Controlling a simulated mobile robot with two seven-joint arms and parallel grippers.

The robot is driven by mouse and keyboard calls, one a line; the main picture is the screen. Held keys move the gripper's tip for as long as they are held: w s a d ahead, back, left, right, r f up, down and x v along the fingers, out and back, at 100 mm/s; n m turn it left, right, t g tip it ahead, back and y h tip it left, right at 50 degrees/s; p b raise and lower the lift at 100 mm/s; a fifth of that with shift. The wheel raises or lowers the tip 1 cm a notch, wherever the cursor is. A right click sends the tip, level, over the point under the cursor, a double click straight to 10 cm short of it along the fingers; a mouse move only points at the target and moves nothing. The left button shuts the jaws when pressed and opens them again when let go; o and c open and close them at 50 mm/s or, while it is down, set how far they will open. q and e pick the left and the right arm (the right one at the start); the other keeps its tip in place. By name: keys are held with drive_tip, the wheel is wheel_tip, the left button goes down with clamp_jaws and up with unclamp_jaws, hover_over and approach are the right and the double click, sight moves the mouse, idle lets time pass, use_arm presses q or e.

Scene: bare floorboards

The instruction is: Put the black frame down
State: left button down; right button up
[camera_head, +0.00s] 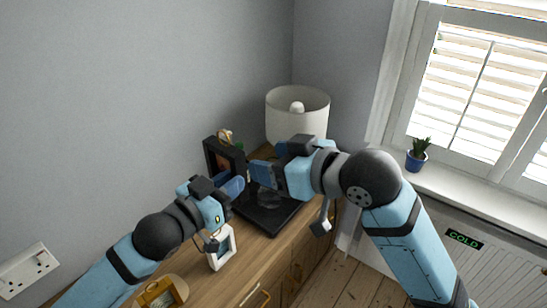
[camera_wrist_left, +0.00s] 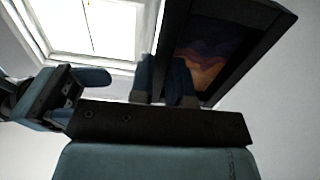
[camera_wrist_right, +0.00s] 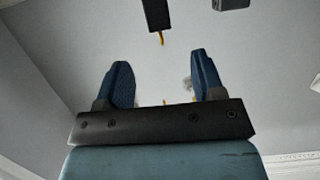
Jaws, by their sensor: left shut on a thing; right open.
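The black frame (camera_head: 222,157) is upright above the back of the wooden sideboard, in the middle of the head view. It holds a dark picture with purple and orange bands, seen close in the left wrist view (camera_wrist_left: 212,52). My left gripper (camera_head: 236,186) is shut on its edge, with its fingers (camera_wrist_left: 167,82) together at the frame's side. The frame's lower edge is partly hidden, so I cannot tell whether it touches the top. My right gripper (camera_head: 262,172) is open and empty, just right of the frame; its fingers (camera_wrist_right: 162,82) stand apart.
A black tray (camera_head: 272,219) lies on the sideboard (camera_head: 256,258) below my right gripper. A white lamp (camera_head: 297,112) stands behind. A white frame (camera_head: 220,247) and a gold frame (camera_head: 160,292) stand nearer. A potted plant (camera_head: 416,155) sits on the windowsill.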

sight(232, 152)
drive_tip(key=x, duration=1.2)
drive_tip(key=shift+s+a+r, duration=0.1)
drive_tip(key=shift+a+r, duration=0.05)
drive_tip(key=shift+r, duration=0.05)
drive_tip(key=shift+c, duration=0.4)
drive_tip(key=c, duration=1)
use_arm(q)
drive_tip(key=c, duration=1)
unclamp_jaws()
use_arm(e)
drive_tip(key=shift+c, duration=0.2)
